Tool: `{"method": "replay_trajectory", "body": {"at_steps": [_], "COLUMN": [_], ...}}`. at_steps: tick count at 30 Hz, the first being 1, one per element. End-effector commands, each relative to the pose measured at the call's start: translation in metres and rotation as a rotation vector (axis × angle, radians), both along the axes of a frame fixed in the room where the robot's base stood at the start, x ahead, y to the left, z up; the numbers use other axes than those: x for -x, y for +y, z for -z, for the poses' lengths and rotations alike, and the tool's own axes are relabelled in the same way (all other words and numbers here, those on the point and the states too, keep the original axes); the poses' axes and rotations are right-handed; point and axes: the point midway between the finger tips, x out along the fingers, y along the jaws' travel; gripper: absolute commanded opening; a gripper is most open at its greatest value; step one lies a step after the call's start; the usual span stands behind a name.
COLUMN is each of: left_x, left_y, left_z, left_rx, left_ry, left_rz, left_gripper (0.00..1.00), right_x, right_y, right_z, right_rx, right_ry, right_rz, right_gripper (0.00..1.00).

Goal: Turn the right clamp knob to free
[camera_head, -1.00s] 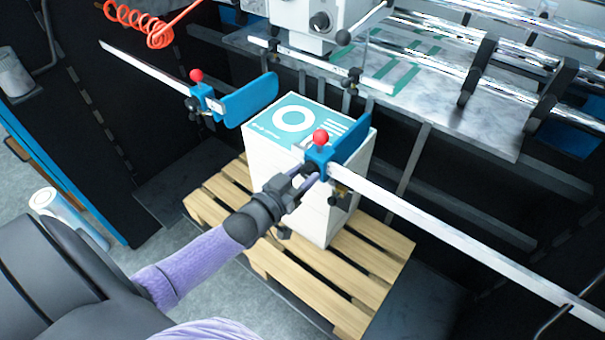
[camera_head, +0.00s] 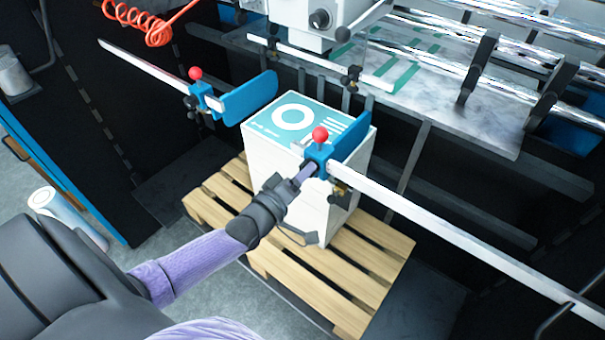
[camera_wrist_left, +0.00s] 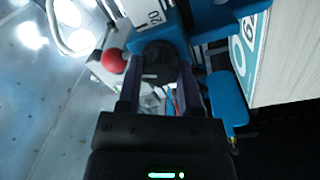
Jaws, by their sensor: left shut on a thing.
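The right clamp (camera_head: 318,156) is a blue block on the white rail, with a red ball (camera_head: 320,134) on top and a blue plate (camera_head: 352,136) beside it. My left gripper (camera_head: 307,173) is at the clamp's near side. In the left wrist view, a dark round knob (camera_wrist_left: 157,60) sits between the two fingers of my left gripper (camera_wrist_left: 158,82), which are shut on it. The red ball (camera_wrist_left: 114,61) shows left of the fingers there. In the head view my fingers mostly hide the knob. My right gripper is in neither view.
A stack of printed sheets (camera_head: 275,160) stands between the clamps' plates on a wooden pallet (camera_head: 375,292). The machine's metal table (camera_head: 450,105) lies behind. A white roll (camera_head: 66,218) stands at left.

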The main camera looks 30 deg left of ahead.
Motion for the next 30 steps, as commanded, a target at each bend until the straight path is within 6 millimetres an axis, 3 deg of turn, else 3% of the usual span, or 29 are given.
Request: {"method": "replay_trajectory", "body": {"at_steps": [15, 30], "left_x": [0.0001, 0.0002], "left_y": [-0.0007, -0.0008], "left_z": [0.0006, 0.0002], "left_rx": [0.328, 0.397], "left_ry": [0.027, 0.032], "left_rz": [0.0, 0.001], "left_gripper": [0.0, 0.0], "right_x": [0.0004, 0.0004], "right_y": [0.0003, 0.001], "right_z": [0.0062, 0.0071], "right_rx": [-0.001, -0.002], "right_ry": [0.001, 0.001], "right_rz": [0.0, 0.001], "right_gripper": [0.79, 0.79]}}
